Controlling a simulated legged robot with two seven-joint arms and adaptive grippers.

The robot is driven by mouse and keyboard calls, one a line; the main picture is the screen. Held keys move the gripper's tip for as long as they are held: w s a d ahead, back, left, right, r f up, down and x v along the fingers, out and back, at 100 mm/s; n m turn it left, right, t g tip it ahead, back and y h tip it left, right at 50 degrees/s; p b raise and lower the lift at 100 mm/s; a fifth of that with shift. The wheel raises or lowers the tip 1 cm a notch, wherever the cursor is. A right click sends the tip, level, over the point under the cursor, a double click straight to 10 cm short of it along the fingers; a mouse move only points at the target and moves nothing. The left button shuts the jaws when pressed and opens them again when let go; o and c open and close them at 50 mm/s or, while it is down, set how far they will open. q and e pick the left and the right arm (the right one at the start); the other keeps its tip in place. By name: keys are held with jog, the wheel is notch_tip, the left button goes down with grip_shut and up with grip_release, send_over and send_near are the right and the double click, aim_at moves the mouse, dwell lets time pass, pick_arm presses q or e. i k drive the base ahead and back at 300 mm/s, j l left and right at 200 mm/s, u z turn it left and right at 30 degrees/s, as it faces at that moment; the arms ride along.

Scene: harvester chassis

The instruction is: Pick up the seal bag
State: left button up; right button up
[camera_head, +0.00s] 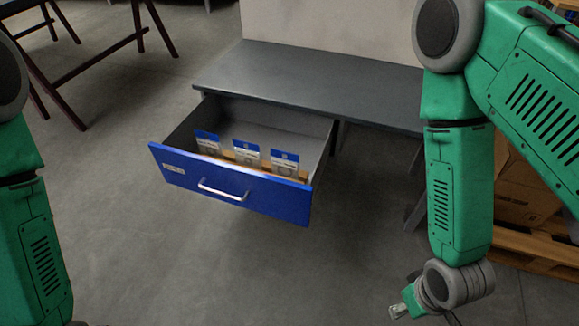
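Three seal bags stand in a row inside an open blue-fronted drawer (225,190): a left one (207,143), a middle one (246,154) and a right one (284,163). Each has a blue top and a pale, clear-looking body. Their lower parts are hidden by the drawer front. My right gripper (398,312) is at the bottom edge, right of and apart from the drawer; it is small and partly cut off, so its opening cannot be made out. My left arm shows at the left edge, but its gripper is out of view.
The drawer is pulled out beneath a grey bench top (310,83). A silver handle (223,190) is on its front. Cardboard boxes on a wooden pallet (535,250) stand at right. A dark-legged trestle (95,60) stands back left. The floor before the drawer is clear.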

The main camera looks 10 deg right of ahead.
aim_at(288, 168)
jog(key=i+j+z, duration=0.15)
jog(key=i, duration=0.3)
jog(key=i+j+z, duration=0.15)
jog(key=i, duration=0.3)
jog(key=i+j+z, duration=0.15)
jog(key=i+j, duration=0.25)
